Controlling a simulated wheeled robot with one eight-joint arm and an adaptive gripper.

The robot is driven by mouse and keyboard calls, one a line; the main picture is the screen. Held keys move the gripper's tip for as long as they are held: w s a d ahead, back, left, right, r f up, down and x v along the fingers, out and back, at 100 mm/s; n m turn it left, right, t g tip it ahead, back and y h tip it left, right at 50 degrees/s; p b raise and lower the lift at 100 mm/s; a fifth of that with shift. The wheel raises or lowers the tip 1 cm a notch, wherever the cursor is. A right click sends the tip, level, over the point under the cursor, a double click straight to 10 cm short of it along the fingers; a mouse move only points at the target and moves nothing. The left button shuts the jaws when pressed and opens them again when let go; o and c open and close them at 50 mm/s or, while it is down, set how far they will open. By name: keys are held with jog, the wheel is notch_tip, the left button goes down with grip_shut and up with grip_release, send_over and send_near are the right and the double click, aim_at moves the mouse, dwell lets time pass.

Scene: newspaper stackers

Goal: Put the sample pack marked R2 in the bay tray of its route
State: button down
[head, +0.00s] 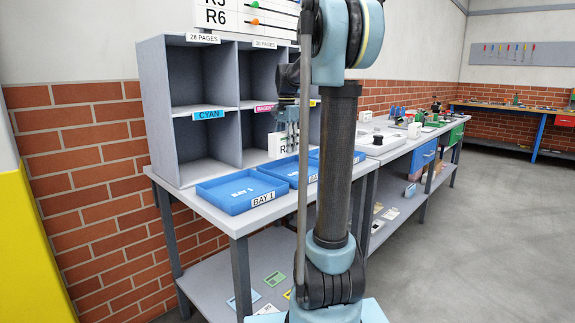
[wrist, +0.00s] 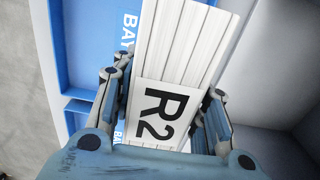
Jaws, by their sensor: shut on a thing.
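The sample pack (wrist: 180,50) is a white ribbed bundle with a large black R2 on its label. In the wrist view it lies between the fingers of my gripper (wrist: 168,84), which is shut on it. In the head view my gripper (head: 289,125) is above the back of the bench, by the shelf unit, partly hidden by my arm. A blue bay tray (head: 241,208) marked BAY 1 stands nearest on the bench. A second blue tray (head: 285,166) is behind it, its number hidden. In the wrist view a blue tray (wrist: 75,50) lies below and left of the pack.
A grey shelf unit (head: 172,110) with CYAN and magenta tags stands behind the trays. A route board (head: 250,18) on the wall shows R6 with coloured pegs. Papers (head: 273,279) lie on the lower shelf.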

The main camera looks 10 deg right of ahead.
jog(key=shift+f, duration=3.15)
jog(key=c, duration=0.9)
grip_release()
jog(key=shift+c, duration=0.2)
notch_tip(320, 180, up, 12)
jog(key=shift+r, duration=0.1)
jog(key=shift+s, duration=0.1)
